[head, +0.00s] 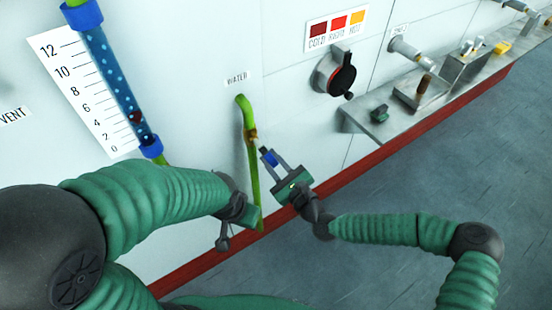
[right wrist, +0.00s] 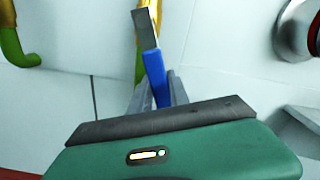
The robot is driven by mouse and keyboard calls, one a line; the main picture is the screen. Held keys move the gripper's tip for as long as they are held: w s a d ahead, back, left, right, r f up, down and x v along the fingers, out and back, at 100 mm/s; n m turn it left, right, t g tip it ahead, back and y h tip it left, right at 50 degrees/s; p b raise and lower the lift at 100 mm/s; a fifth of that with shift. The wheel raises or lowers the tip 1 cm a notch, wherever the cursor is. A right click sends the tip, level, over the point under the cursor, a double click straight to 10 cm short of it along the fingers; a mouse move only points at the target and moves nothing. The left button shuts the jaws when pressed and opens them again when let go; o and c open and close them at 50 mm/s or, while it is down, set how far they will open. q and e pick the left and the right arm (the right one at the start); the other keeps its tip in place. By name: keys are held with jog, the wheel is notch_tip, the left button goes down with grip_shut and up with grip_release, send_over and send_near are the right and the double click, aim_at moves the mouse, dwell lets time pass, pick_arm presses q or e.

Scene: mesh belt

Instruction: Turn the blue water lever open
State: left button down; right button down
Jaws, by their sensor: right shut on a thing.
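The blue water lever (head: 270,158) sits on a brass valve (head: 250,136) in a green pipe (head: 252,178) on the white wall, below the WATER label (head: 237,78). My right gripper (head: 273,160) is shut on the lever's blue grip. In the right wrist view, the blue grip (right wrist: 155,76) lies between the grey fingers (right wrist: 157,95), and the lever's bare grey metal part (right wrist: 146,28) runs up beyond them, in front of the pipe. My left gripper (head: 238,213) is near the pipe's lower end, partly hidden by its own arm; its fingers are not clear.
A tube with blue fluid (head: 115,80) and a number scale (head: 75,85) is at the left. A black-and-red dial (head: 340,75) is right of the valve. A metal shelf (head: 440,95) with fittings runs along the wall at upper right. The grey floor (head: 450,160) is open.

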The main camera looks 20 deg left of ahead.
aim_at(256, 158)
jog(key=shift+s+a+f+m+b, duration=0.3)
jog(key=shift+s+m+b, duration=0.1)
jog(key=shift+m, duration=0.3)
jog(key=shift+s+a+f+m+b, duration=0.15)
jog(key=shift+s+a+m+b, duration=0.1)
jog(key=shift+s+m, duration=0.35)
jog(key=shift+s+a+f+m+b, duration=0.25)
jog(key=shift+a+m+b, duration=0.1)
jog(key=shift+m, duration=0.45)
jog(key=c, duration=1.2)
grip_release()
jog(key=shift+r, duration=0.15)
jog(key=shift+c, duration=0.2)
jog(key=shift+d+r, duration=0.1)
